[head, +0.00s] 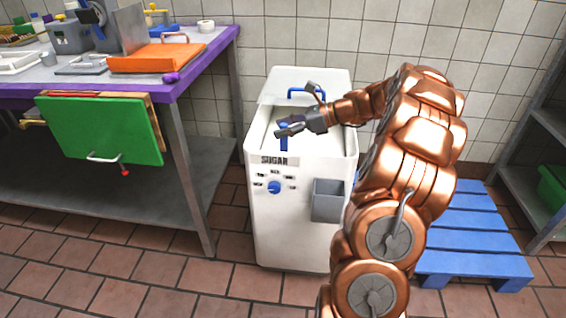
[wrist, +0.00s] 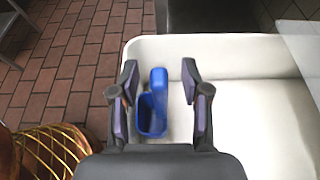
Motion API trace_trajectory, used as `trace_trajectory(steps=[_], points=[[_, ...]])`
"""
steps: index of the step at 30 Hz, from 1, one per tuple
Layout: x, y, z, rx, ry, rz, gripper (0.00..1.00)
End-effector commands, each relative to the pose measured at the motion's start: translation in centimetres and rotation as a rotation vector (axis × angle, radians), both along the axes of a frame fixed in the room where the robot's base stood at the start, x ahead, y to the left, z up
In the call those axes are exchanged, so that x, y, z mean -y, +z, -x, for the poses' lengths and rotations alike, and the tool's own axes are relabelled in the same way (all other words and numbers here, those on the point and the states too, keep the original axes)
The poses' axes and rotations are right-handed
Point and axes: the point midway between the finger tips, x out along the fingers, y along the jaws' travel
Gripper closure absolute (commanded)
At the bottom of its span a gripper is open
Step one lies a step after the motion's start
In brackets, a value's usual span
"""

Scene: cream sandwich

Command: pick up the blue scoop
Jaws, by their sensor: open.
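The blue scoop (wrist: 158,88) stands inside the white sugar bin, near its wall, in the wrist view. Its handle rises between the two fingers of my gripper (wrist: 160,85), with a gap to the right finger. In the head view the scoop (head: 284,137) is partly hidden behind my gripper (head: 298,112). My gripper is open over the bin's opening. The white bin (head: 300,215) is labelled SUGAR and has a blue knob on its front. Its inside (wrist: 255,110) shows white in the wrist view.
The bin's lid (head: 290,85), with a blue handle, sits at the back of the opening. A grey holder (head: 327,200) hangs on the bin's front. A purple-edged table (head: 200,72) stands to the left, and a blue pallet (head: 470,235) lies to the right.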

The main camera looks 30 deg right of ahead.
Motion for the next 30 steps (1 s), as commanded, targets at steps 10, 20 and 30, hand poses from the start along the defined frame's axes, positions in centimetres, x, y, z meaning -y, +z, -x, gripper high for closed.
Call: trace_trajectory(steps=[10, 20, 30], points=[[-0.04, 0.01, -0.04, 0.000, 0.000, -0.001, 0.66], [-0.04, 0.00, -0.02, 0.000, 0.000, -0.001, 1.00], [-0.04, 0.01, -0.02, 0.000, 0.000, -0.001, 1.00]])
